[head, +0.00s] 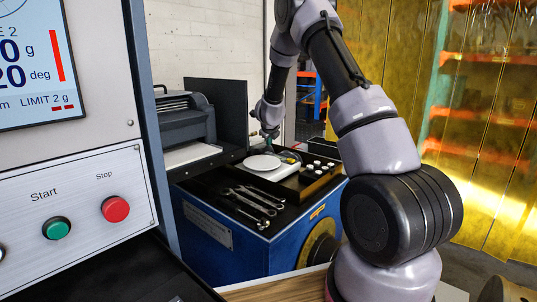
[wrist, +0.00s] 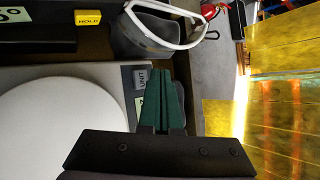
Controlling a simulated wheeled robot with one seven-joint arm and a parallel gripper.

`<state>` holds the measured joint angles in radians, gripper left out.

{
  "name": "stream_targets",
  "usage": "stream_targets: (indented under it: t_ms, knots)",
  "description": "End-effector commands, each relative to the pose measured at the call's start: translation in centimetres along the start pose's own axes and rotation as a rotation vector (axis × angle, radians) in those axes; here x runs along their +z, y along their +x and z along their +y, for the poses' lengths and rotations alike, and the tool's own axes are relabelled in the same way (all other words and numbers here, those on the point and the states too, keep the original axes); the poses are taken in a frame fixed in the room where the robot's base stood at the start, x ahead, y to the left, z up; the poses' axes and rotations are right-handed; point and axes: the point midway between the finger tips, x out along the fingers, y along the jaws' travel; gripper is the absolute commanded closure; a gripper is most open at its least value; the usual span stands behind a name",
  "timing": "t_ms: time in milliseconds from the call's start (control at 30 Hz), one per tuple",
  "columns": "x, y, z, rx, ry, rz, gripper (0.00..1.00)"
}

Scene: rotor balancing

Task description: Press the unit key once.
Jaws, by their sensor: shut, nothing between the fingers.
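The unit key (wrist: 141,79), a small grey key marked UNIT, sits at the right edge of the scale (wrist: 100,76). The scale's round white pan (wrist: 60,125) fills the left of the wrist view, and the scale also shows on the blue bench in the head view (head: 285,172). My gripper (wrist: 159,75) has its green fingers closed together with nothing between them. The fingertips appear just right of the unit key; I cannot tell their height or any contact. In the head view my gripper (head: 268,133) is small, above the scale's back. A pale green key (wrist: 139,104) is partly hidden by the fingers.
A grey object with a white rim (wrist: 158,35) lies close beyond the fingertips. A yellow labelled block (wrist: 88,17) is at the upper left. Wrenches (head: 250,198) and small weights (head: 318,165) lie on the bench. A panel with a green start button (head: 56,228) stands at the left.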

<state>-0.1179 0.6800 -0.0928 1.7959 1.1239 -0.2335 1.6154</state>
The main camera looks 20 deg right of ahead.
Motion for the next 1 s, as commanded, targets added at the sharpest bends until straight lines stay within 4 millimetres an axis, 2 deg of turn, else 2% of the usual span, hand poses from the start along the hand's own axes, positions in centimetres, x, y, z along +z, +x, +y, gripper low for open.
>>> stream_targets:
  t_ms: [367,1000]
  knots:
    - [1.7,-2.3,-1.6,0.000,0.000,-0.003,1.00]
    - [1.8,-2.4,-1.7,0.000,0.001,-0.003,1.00]
